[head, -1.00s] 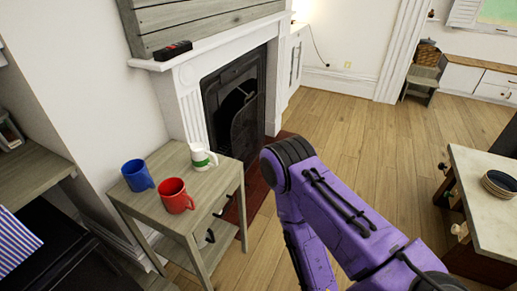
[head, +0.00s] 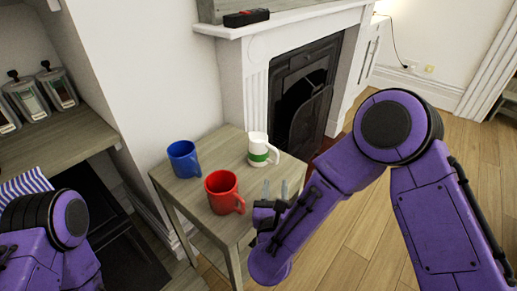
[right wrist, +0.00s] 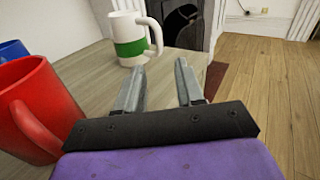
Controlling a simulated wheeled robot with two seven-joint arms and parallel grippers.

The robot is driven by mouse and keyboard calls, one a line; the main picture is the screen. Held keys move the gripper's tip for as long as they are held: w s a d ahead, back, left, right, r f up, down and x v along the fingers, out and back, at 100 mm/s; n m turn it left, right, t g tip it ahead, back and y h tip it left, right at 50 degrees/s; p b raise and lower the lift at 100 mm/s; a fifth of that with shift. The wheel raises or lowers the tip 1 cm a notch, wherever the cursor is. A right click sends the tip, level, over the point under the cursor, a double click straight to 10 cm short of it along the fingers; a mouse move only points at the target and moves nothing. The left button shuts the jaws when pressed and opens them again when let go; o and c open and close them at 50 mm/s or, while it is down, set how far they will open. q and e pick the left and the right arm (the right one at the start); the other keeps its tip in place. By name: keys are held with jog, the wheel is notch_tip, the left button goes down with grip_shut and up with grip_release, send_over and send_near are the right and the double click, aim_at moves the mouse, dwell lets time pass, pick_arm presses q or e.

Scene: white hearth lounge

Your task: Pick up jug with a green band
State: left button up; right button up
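The white jug with a green band (head: 258,150) stands upright on the small wooden table (head: 222,143), near its back right side, its handle to the right. It also shows in the right wrist view (right wrist: 130,38), just beyond the fingertips and a little left. My right gripper (head: 276,184) is open and empty at the table's right edge, in front of the jug and apart from it. Its two fingers (right wrist: 183,68) are spread and point toward the jug's handle side. My left arm shows at the lower left, but its gripper is out of view.
A red mug (head: 223,193) stands close left of my right gripper, and shows in the wrist view (right wrist: 40,110). A blue mug (head: 184,159) stands farther left. The fireplace (head: 302,95) is behind the table. Open wooden floor (head: 350,240) lies to the right.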

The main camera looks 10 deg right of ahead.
aim_at(277, 159)
jog(key=shift+m, duration=0.5)
jog(key=x, duration=0.4)
jog(key=shift+w+a+r, duration=0.2)
jog(key=shift+w+a, duration=0.1)
jog(key=shift+w, duration=0.15)
jog(key=shift+w+d+r+p, duration=0.3)
jog(key=shift+w+d+p, duration=0.1)
jog(key=shift+w, duration=0.1)
jog(key=x, duration=0.5)
jog(key=shift+w+d+f+p, duration=0.25)
jog(key=shift+w+p, duration=0.1)
jog(key=shift+p, duration=0.05)
pick_arm(q)
jog(key=shift+w+r, duration=0.55)
jog(key=shift+r, duration=0.15)
pick_arm(e)
grip_shut()
